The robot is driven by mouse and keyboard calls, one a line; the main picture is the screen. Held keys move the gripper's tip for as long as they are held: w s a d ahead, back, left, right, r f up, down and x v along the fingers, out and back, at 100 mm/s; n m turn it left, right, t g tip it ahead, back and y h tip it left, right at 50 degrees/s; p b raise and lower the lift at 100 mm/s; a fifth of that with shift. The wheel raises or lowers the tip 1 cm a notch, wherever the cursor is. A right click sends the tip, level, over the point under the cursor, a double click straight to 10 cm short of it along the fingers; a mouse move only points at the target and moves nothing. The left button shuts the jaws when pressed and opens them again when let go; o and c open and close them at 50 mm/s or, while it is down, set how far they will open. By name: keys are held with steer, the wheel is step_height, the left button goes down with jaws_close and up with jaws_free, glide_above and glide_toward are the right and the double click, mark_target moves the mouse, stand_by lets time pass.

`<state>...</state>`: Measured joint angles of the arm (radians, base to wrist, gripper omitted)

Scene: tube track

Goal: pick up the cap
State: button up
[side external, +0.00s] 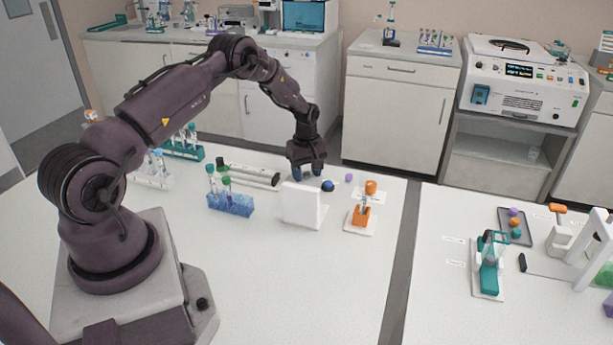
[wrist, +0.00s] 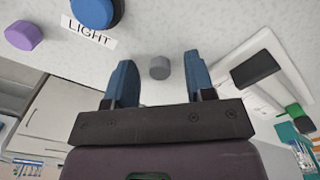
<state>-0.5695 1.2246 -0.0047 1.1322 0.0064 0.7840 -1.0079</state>
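A small grey round cap (wrist: 159,68) lies on the white table and shows between my fingers in the wrist view. It cannot be seen in the side view, where the white upright panel blocks that area. A purple cap (wrist: 22,36) lies farther left in the wrist view, and in the side view (side external: 348,178) it is right of my gripper. Which cap is meant cannot be told. My gripper (wrist: 159,60) is open and empty, its blue fingers wide apart. In the side view my gripper (side external: 306,174) points down, low behind the panel.
A blue knob (wrist: 95,10) labelled LIGHT is close beside my gripper. The white panel (side external: 303,203) stands in front of it. A black-ended rail (side external: 248,174) and a blue tube rack (side external: 230,204) are left. An orange tube holder (side external: 361,215) with an orange top is right.

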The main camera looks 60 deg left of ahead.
steer(key=c, duration=0.7)
steer(key=shift+o, duration=0.2)
steer(key=shift+r, duration=0.1)
